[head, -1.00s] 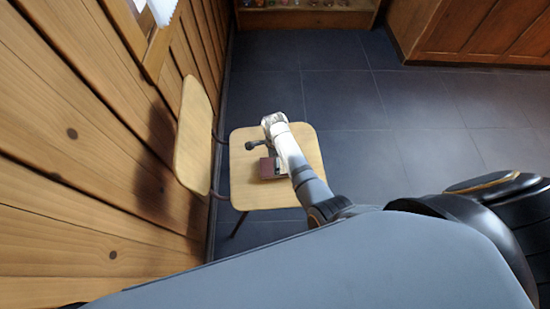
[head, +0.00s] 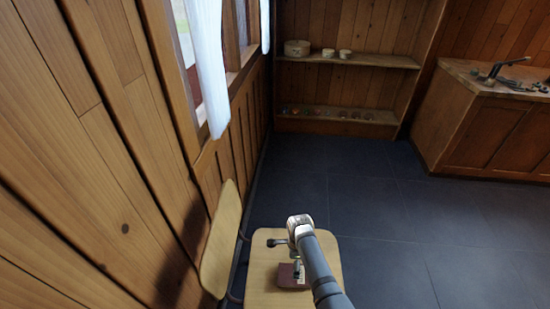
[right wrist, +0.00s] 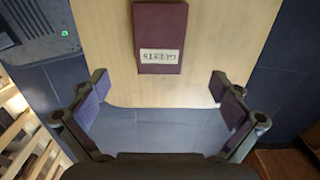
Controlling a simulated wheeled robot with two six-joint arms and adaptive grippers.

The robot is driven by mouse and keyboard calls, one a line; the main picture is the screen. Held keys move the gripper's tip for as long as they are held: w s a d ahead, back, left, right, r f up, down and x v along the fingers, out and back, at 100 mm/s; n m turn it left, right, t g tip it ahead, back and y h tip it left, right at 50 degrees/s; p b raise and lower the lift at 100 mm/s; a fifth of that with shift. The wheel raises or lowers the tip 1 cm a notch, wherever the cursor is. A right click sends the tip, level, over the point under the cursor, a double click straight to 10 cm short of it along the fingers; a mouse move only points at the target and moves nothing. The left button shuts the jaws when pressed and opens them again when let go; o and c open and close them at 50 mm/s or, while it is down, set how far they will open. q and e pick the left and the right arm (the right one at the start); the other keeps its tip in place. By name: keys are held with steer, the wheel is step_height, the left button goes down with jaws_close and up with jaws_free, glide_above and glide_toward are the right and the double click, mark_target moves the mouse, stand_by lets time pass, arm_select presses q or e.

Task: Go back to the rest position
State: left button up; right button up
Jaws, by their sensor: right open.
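My right arm reaches in from the bottom right of the head view, over the wooden chair (head: 262,290). The right gripper (right wrist: 161,97) shows in the right wrist view with its two fingers wide apart and nothing between them. A dark red box (right wrist: 160,28) with a pale lettered label lies on the chair seat beyond the fingertips, apart from them. In the head view the dark red box (head: 290,281) is partly covered by my arm. My left gripper is in neither view.
A wood-plank wall (head: 95,150) with a window runs close along the left. A wooden shelf (head: 350,60) with pots and small coloured items stands at the back. A counter (head: 490,130) stands at the right. The dark tiled floor (head: 400,215) between is clear.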

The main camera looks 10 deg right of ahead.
steer(key=s+d+r+n+t, duration=0.2)
steer(key=s+d+r+n, duration=0.3)
steer(key=s+d+n, duration=0.3)
steer(key=s+d+r+n+t, duration=0.2)
steer(key=s+r+n, duration=0.7)
steer(key=r+n, duration=0.45)
step_height(320, 180, down, 23)
steer(key=d+g+p, duration=0.2)
steer(key=d, duration=0.1)
steer(key=s+d+f+p, duration=0.1)
steer(key=s+f, duration=1.6)
steer(key=s, duration=0.3)
steer(key=shift+s+f+m+g+h, duration=0.15)
steer(key=shift+s+m+g+h, duration=0.1)
steer(key=shift+m+g+h, duration=0.15)
